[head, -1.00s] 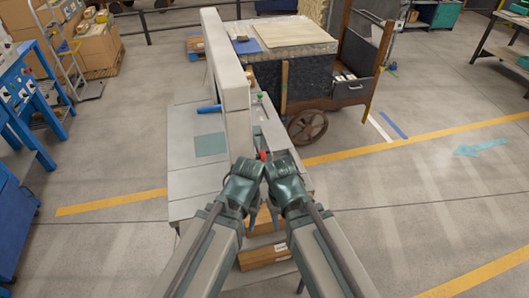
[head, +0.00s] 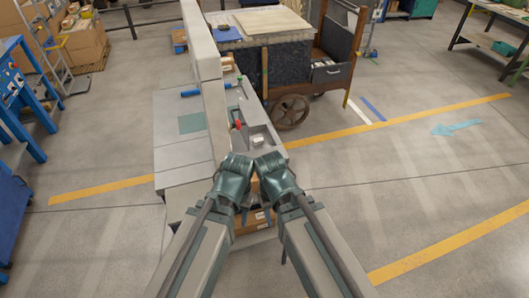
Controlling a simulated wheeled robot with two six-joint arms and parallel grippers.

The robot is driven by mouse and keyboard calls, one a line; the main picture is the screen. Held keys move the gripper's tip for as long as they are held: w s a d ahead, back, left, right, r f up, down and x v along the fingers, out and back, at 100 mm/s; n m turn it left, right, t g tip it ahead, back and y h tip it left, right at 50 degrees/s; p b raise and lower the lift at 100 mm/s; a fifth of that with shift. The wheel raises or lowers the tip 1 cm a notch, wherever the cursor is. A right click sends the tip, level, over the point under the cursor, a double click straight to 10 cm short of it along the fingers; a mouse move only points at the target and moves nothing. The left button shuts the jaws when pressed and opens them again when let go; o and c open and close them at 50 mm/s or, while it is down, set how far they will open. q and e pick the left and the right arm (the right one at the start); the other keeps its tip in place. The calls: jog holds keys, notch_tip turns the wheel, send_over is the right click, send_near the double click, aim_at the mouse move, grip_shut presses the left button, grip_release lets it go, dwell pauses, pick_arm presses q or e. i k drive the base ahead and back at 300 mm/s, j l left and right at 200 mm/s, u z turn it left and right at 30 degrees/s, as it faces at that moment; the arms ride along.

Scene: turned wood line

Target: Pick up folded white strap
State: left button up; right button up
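A small pale white item (head: 257,141), which looks like the folded white strap, lies in a grey tray-like recess (head: 265,130) on the right side of the machine. It is too small to make out its folds. My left gripper (head: 243,208) and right gripper (head: 266,208) hang close together at the lower middle, nearer to me than the item and apart from it. Their fingers are mostly hidden behind my wrists, so their opening is not clear. Nothing is visibly held.
A tall grey machine beam (head: 205,90) stands left of the recess. A red knob (head: 238,124) and a blue handle (head: 193,93) are close by. A wheeled wooden cart (head: 290,70) stands behind. Cardboard boxes (head: 250,220) sit below my grippers. Floor at right is clear.

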aim_at(258, 141)
jog(key=k+l, duration=0.1)
jog(key=i+l+u, duration=0.1)
jog(key=i+l, duration=0.15)
jog(key=l, duration=0.2)
jog(key=i+l, duration=0.2)
jog(key=l, duration=0.25)
jog(key=i+l+u, duration=0.15)
jog(key=l, duration=0.35)
jog(key=i+l, duration=0.25)
jog(key=l, duration=0.2)
jog(key=i+l+u, duration=0.15)
jog(key=l, duration=0.35)
jog(key=i+l+u, duration=0.1)
jog(key=l, duration=0.4)
jog(key=i+l, duration=0.25)
jog(key=l, duration=0.3)
jog(key=i+l+u, duration=0.15)
jog(key=l, duration=0.35)
